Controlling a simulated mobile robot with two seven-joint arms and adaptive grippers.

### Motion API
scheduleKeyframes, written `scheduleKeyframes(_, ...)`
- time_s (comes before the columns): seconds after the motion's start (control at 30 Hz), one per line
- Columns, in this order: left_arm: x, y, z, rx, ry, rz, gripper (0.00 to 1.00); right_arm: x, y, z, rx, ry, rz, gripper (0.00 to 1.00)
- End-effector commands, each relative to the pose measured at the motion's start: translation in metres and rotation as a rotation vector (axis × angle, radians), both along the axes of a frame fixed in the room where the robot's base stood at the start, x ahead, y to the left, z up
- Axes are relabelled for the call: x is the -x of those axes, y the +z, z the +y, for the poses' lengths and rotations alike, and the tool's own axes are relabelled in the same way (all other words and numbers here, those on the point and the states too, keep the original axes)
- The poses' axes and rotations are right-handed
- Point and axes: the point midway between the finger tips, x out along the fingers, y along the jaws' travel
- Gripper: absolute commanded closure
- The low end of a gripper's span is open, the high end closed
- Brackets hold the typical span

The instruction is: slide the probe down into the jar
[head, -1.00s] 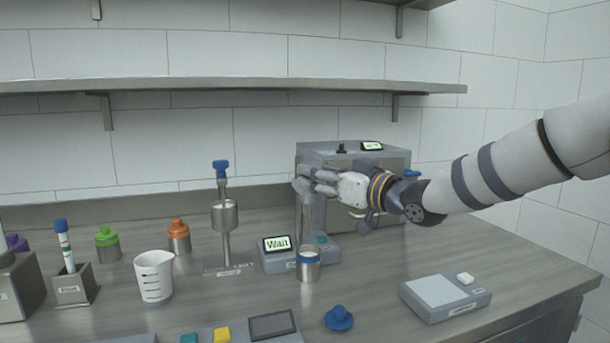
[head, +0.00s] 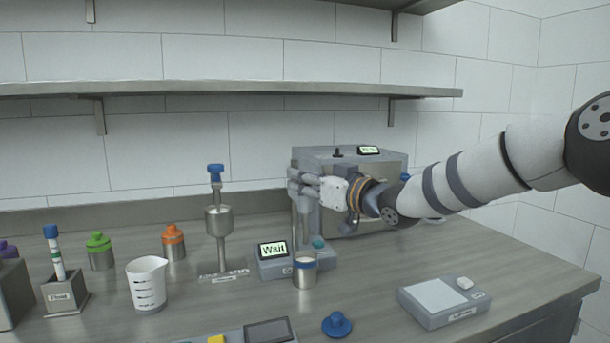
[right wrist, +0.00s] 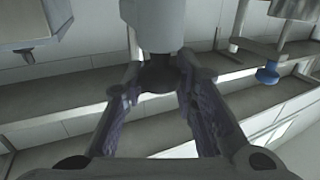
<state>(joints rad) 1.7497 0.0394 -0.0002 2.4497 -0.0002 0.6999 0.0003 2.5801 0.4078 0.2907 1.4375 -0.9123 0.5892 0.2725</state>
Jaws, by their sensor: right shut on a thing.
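A grey upright (head: 301,228) rises behind the jar. My right gripper (head: 299,186) is at the top of this upright, above the jar, coming in from the right. Its fingers are shut on a dark part (right wrist: 158,76) under a pale cylinder (right wrist: 155,24) in the right wrist view. I take this part as the probe; its lower end cannot be made out. My left gripper is out of view.
A large grey machine (head: 375,215) stands right behind my right gripper. A steel funnel stand (head: 219,222) and white beaker (head: 147,285) are to the left. A blue lid (head: 337,324) and a scale (head: 445,300) lie in front. A shelf (head: 230,88) spans the wall above.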

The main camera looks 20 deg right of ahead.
Motion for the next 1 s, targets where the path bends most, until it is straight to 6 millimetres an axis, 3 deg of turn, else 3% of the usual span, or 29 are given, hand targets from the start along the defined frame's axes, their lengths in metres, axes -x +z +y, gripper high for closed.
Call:
scheduleKeyframes(0.1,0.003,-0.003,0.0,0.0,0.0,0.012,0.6,-0.001,-0.032,0.001,0.0,0.002,0.01,1.0)
scheduleKeyframes(0.23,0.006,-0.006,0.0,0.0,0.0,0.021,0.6,-0.001,-0.055,0.001,0.001,0.001,0.011,1.0)
scheduleKeyframes(0.6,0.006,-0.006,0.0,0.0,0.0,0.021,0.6,0.0,-0.061,0.001,0.001,0.0,0.006,1.0)
scheduleKeyframes(0.63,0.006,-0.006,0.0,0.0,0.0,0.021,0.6,0.0,-0.061,0.001,0.001,0.0,0.006,0.72)
scheduleKeyframes(0.7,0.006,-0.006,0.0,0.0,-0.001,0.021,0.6,0.0,-0.061,0.001,0.001,0.0,0.006,0.56)
scheduleKeyframes(1.0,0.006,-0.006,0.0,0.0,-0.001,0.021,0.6,0.001,-0.06,0.0,0.0,0.0,0.004,0.54)
